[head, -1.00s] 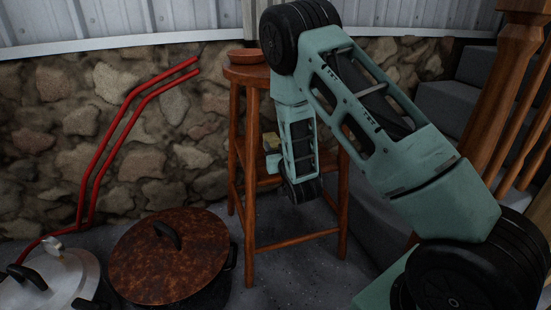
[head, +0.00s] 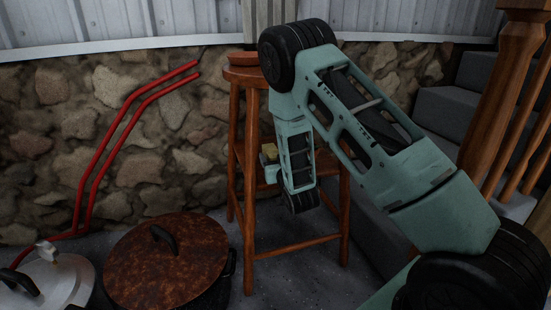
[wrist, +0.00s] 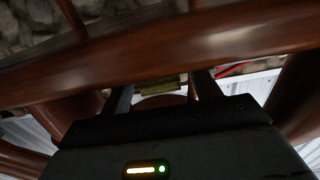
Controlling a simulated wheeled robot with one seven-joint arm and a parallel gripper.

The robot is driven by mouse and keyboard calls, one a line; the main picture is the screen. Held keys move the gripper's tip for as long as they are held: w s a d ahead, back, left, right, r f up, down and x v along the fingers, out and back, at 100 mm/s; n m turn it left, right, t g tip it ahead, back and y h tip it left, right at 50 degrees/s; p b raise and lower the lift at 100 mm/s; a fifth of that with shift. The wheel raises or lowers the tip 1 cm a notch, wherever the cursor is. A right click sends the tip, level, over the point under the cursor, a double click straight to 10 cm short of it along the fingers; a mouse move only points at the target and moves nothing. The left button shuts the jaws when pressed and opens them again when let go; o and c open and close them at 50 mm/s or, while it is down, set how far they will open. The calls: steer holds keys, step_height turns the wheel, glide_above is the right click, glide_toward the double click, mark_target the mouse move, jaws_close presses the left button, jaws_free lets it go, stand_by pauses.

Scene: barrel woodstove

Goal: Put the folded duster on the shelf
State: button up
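A small yellow folded duster (head: 269,151) shows in the head view beside my arm's lower end, among the legs of the wooden stool (head: 246,190). In the wrist view the duster (wrist: 160,87) spans the gap between the two dark fingers of my gripper (wrist: 162,88), which appears shut on it. My arm hides the gripper's fingers in the head view. The wrist view shows brown wooden bars of the stool close in front of and around my gripper. I cannot make out a separate shelf.
A terracotta bowl (head: 243,57) sits on the stool top, partly behind my arm. A rusty lidded pot (head: 165,262) and a silver pot (head: 52,280) stand at the lower left. Red bent rails (head: 110,150) lean by the stone wall (head: 60,130). Grey steps (head: 450,125) rise at the right.

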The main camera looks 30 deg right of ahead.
steer(key=p+v, duration=0.4)
steer(key=v, duration=0.8)
steer(key=w+a+g+y, duration=0.2)
steer(key=a+g+y, duration=0.25)
steer(key=a, duration=0.75)
steer(key=s+a+r+n+g+y, duration=0.35)
steer(key=s+a+g, duration=0.2)
steer(key=a, duration=0.45)
steer(key=s+a+r+n+g+h, duration=0.1)
steer(key=s+r+n+g, duration=0.2)
steer(key=s, duration=0.9)
steer(key=s+a+r+n+g+h, duration=0.1)
steer(key=s+r+n+g, duration=0.3)
steer(key=s, duration=0.8)
steer(key=shift+s+a+r, duration=0.2)
steer(key=shift+a+r, duration=0.5)
steer(key=shift+r, duration=0.1)
